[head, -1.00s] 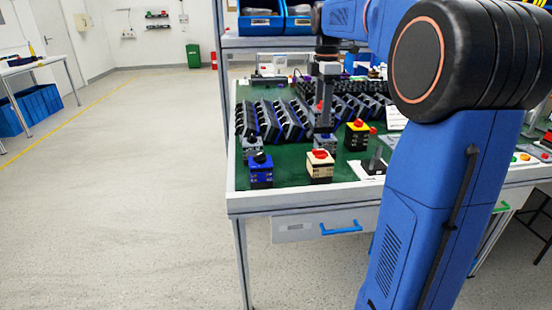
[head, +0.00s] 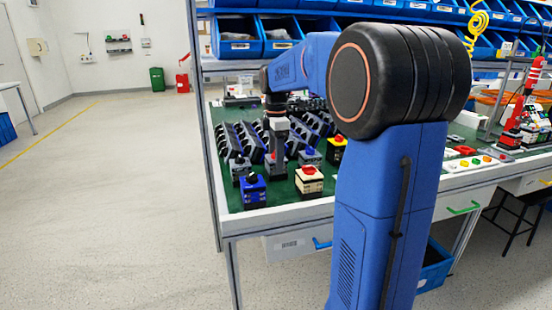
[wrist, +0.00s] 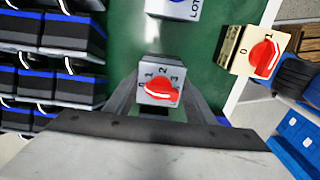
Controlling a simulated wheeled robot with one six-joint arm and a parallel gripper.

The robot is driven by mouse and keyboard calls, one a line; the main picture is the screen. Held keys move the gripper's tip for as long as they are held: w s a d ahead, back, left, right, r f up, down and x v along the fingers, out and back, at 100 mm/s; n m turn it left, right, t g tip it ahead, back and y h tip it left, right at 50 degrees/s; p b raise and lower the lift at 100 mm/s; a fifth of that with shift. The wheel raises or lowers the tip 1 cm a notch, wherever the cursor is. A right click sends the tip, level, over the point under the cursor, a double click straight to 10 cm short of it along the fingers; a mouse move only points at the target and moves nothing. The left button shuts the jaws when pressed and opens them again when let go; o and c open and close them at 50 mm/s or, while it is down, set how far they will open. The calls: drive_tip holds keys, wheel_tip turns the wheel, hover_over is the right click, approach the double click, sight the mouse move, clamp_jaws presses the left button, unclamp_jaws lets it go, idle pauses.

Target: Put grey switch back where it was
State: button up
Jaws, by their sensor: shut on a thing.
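The grey switch (wrist: 158,82) has a red knob (wrist: 160,92) and the marks 0 to 3 on its face. In the wrist view it sits between the two fingers of my gripper (wrist: 158,98), which is shut on it. In the head view my gripper (head: 276,168) points down over the green table top, behind the blue switch and the cream switch. The held switch is mostly hidden there, with only a bit of red showing. I cannot tell whether its base touches the table.
A blue switch (head: 253,192) and a cream switch with a red knob (head: 309,182) stand near the front edge. Grey switches stand left (head: 239,168) and right (head: 310,157) of my gripper. Black-and-blue units (head: 240,135) fill rows behind. A yellow switch (head: 337,148) stands farther right.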

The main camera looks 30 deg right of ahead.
drive_tip(key=o, duration=1.3)
drive_tip(key=shift+f, duration=0.1)
wheel_tip(320, 180, up, 12)
drive_tip(key=shift+r, duration=0.15)
drive_tip(key=s+a+f+m+t, duration=0.1)
drive_tip(key=s+a+f+m, duration=0.4)
drive_tip(key=s, duration=0.5)
drive_tip(key=s+a+f+m+t, duration=0.2)
drive_tip(key=s+a+f+m, duration=0.3)
drive_tip(key=s+f, duration=0.4)
drive_tip(key=s+a+f+m+t, duration=0.1)
drive_tip(key=s+a+f+m, duration=0.3)
drive_tip(key=s+f, duration=0.3)
drive_tip(key=s+a, duration=0.1)
drive_tip(key=s, duration=0.3)
drive_tip(key=shift+a+m+t, duration=0.4)
drive_tip(key=shift+s, duration=0.1)
